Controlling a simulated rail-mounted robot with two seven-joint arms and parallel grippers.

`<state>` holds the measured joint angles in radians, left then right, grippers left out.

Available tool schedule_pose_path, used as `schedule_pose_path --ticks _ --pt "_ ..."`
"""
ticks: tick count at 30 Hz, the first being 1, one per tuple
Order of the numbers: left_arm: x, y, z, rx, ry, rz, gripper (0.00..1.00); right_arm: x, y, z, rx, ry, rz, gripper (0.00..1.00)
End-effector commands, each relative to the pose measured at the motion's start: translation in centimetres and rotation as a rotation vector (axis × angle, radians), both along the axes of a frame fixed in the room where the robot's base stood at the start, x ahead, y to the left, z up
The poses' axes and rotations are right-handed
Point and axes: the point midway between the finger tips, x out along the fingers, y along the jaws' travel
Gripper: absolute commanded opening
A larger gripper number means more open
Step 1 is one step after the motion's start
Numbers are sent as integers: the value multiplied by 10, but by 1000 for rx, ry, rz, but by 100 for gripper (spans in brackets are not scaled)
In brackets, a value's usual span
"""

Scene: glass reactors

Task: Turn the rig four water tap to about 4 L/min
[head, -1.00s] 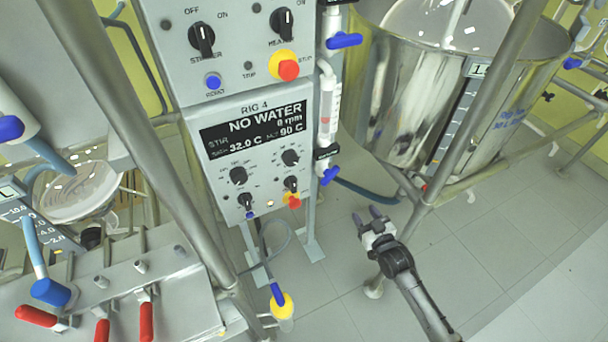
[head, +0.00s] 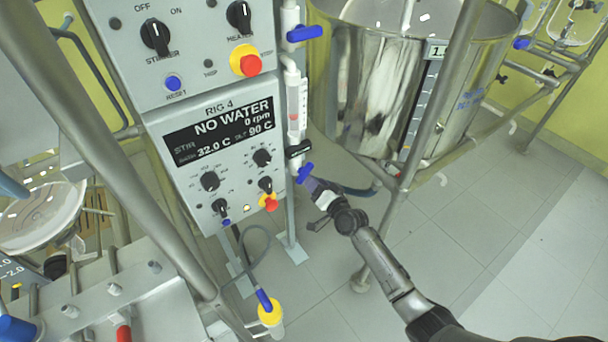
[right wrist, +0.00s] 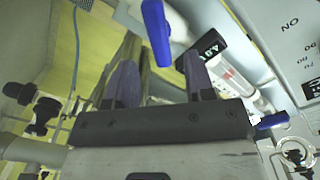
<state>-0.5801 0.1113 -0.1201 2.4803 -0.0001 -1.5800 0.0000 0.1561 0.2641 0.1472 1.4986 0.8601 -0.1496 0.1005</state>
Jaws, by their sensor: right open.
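The rig four panel (head: 222,140) shows "RIG 4", "NO WATER", 0 rpm and 32.0 C. Beside its right edge stands a clear flow tube (head: 294,110) with a black tag (head: 298,149) at its lower end. Below the tag is a tap with a blue handle (head: 304,173). My right gripper (head: 314,188) is open, with its purple fingertips close to this handle at the lower right. In the right wrist view the blue handle (right wrist: 157,32) lies ahead of the two spread fingers (right wrist: 158,84), not clasped; contact cannot be told. The left gripper is not in view.
A second blue handle (head: 304,33) sits higher on the same pipe. The tiled floor (head: 470,240) at lower right is open.

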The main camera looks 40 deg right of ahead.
Motion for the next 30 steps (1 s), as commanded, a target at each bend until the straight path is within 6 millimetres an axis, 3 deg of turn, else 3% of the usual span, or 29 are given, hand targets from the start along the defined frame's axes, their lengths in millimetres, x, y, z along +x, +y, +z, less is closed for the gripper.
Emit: schedule_pose_path --ticks 6,12,27,30 --pt "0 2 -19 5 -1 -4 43 38 -3 -2 0 -1 0 49" --pt "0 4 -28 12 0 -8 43 58 -4 -2 -2 0 0 49" --pt "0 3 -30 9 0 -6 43 67 -5 0 -2 1 1 49" --pt "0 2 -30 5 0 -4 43 67 -5 0 -2 1 1 40"
